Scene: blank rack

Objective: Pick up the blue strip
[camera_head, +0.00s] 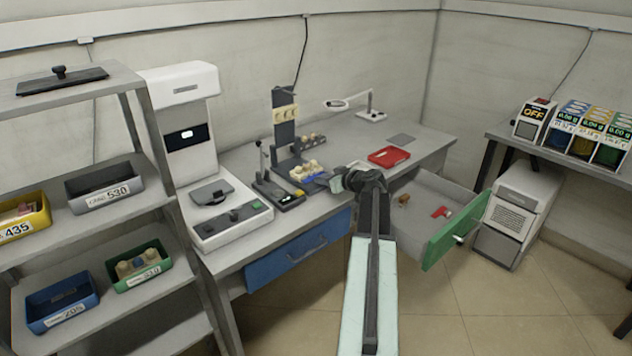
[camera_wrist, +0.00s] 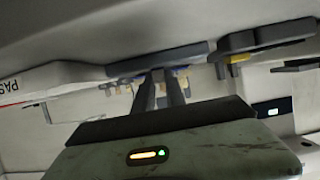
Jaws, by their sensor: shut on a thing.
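My gripper (camera_head: 328,181) is over the bench beside the dark fixture in the head view. The strip lies across the fingertips, slightly tilted in the picture.
A dark upright fixture (camera_head: 284,125) with pale blocks stands behind my gripper. A red tray (camera_head: 389,156) lies to the right. The drawer with a green front (camera_head: 457,232) is open, holding a red piece (camera_head: 442,212). A lamp (camera_head: 371,114) stands at the back. A white machine (camera_head: 186,140) stands left.

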